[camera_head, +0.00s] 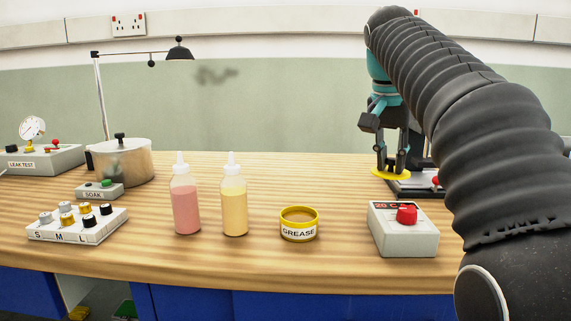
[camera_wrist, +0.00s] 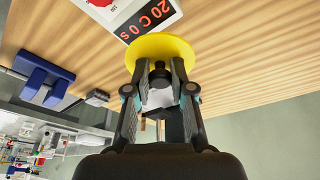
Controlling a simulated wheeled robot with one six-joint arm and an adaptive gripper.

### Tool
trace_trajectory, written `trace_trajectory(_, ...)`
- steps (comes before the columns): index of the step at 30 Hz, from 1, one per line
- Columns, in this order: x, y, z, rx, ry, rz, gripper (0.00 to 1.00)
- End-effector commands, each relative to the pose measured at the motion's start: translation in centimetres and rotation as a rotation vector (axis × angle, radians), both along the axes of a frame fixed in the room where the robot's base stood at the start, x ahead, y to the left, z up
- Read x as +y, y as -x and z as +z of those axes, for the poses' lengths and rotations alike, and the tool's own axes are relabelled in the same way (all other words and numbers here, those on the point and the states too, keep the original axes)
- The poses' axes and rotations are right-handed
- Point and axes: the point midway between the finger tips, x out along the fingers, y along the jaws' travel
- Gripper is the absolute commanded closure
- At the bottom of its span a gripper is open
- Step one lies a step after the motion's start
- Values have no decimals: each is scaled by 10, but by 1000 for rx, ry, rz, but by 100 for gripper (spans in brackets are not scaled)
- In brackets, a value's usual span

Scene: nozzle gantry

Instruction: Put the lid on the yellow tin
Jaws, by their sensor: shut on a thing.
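The yellow tin (camera_head: 299,231), labelled GREASE, stands open and upright on the wooden bench, right of the two bottles. My gripper (camera_head: 391,168) is to the right of the tin and farther back, pointing down. It is shut on the yellow lid (camera_head: 387,172), a flat disc held level by its top. In the wrist view the lid (camera_wrist: 165,50) sits at the tips of my gripper (camera_wrist: 160,90), its knob between the fingers. I cannot tell exactly how high the lid is above the bench. The tin does not show in the wrist view.
A nozzle rack (camera_head: 78,226), pot (camera_head: 126,163) and lamp (camera_head: 179,50) are farther left. The bench between tin and lid is clear.

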Motion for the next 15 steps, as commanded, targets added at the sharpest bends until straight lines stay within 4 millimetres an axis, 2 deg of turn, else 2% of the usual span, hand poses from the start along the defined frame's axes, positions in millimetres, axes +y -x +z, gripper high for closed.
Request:
trace_trajectory(1, 25, 1, 0, 0, 0, 52, 100)
trace_trajectory(6, 98, 12, 1, -1, 0, 202, 100)
trace_trajectory(10, 139, 24, 1, -2, 0, 291, 100)
trace_trajectory(15, 169, 35, 1, -2, -1, 356, 100)
